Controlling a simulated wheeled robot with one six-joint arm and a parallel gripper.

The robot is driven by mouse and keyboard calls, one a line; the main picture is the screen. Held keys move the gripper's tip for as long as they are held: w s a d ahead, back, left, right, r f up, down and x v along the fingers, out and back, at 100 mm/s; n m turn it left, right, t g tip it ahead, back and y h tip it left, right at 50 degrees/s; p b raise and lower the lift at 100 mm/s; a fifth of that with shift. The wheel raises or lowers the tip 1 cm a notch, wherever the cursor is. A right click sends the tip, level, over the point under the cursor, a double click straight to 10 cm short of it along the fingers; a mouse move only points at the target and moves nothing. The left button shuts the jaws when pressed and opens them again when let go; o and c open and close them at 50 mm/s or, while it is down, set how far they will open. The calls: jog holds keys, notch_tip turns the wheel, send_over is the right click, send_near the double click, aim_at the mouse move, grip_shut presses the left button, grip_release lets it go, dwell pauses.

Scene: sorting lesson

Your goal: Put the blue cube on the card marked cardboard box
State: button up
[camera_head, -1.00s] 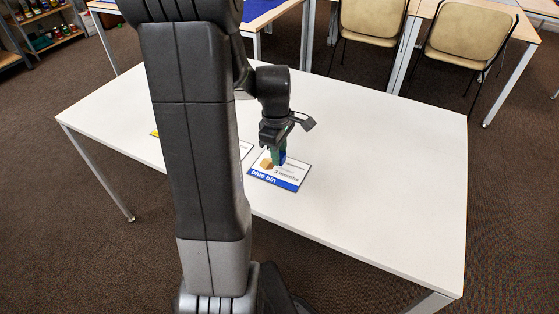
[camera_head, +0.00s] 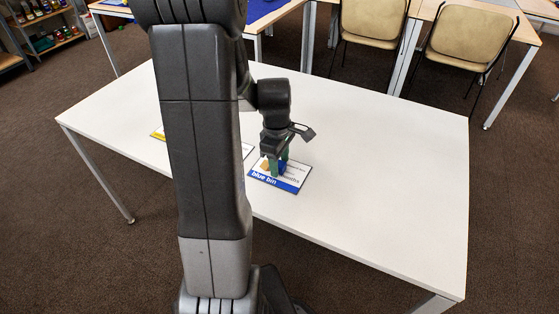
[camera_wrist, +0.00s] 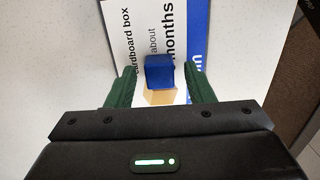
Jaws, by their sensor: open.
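The blue cube (camera_wrist: 159,71) sits on the card marked cardboard box (camera_wrist: 119,42), over the edge of its tan box picture. My gripper (camera_wrist: 160,67) is open, with one green finger on each side of the cube and a visible gap on both sides. In the head view, my gripper (camera_head: 275,167) is low over the card (camera_head: 289,184), which has a blue strip reading "blue bin". The cube (camera_head: 282,164) shows only partly there, behind a finger.
A card with a yellow edge (camera_head: 157,134) lies farther left on the white table (camera_head: 380,180), partly behind my arm. Another card (camera_head: 246,150) shows just beside my arm. The table's right side is clear. Chairs (camera_head: 470,45) stand beyond.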

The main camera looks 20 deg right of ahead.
notch_tip(320, 180, up, 12)
jog(key=p, duration=0.2)
jog(key=shift+w+a, duration=0.2)
jog(key=shift+w, duration=0.05)
jog(key=shift+r, duration=0.1)
